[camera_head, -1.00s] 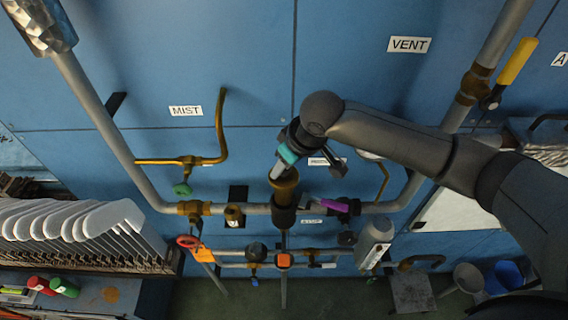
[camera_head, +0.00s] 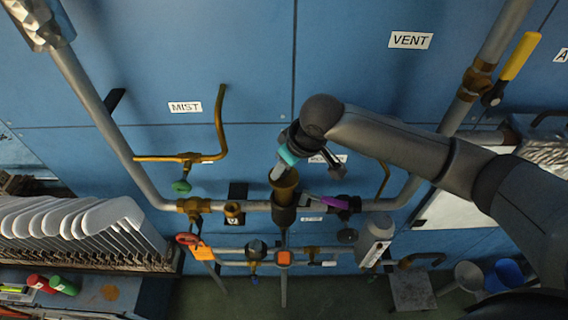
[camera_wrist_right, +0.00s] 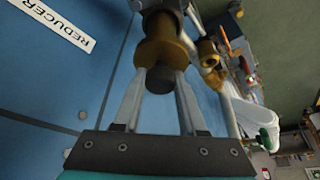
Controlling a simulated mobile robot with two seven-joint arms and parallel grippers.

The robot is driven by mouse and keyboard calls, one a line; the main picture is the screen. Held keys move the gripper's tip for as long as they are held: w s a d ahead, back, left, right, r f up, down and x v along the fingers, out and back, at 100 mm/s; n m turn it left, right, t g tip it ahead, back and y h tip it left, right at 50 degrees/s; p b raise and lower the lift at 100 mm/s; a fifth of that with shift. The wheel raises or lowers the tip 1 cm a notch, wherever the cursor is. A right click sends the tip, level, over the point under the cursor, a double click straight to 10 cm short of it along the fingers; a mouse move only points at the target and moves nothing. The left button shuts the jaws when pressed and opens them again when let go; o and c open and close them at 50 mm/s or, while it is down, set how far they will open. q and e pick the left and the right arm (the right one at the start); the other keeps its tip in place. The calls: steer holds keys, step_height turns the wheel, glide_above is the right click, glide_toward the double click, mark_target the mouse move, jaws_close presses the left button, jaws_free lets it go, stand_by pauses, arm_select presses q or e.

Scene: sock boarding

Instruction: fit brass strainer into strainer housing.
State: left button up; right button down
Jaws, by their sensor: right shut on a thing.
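My right gripper (camera_head: 279,172) reaches down from the upper right to the brass body (camera_head: 285,185) on the grey pipe run. Its fingers (camera_wrist_right: 160,80) are shut on a small dark round end in the right wrist view, which I take for the end of the brass strainer. Around and beyond that end is a flanged brass piece (camera_wrist_right: 160,45), in line with the gripper. I cannot tell where strainer ends and strainer housing begins, nor how deep it sits. The dark lower housing (camera_head: 284,214) hangs below the brass body. My left gripper is not in view.
A purple handle (camera_head: 325,202) lies close right of the housing. An open brass fitting (camera_head: 233,212) and a red wheel with an orange tag (camera_head: 200,251) are to the left. A grey cylinder (camera_head: 374,238) stands lower right. Blue panels (camera_head: 240,60) back the pipes.

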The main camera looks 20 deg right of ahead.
steer(key=shift+f+b, duration=1.55)
steer(key=shift+f, duration=2.5)
steer(key=shift+c, duration=1.9)
jaws_free()
steer(key=v, duration=1.5)
steer(key=shift+p, duration=0.3)
steer(key=shift+r, duration=0.1)
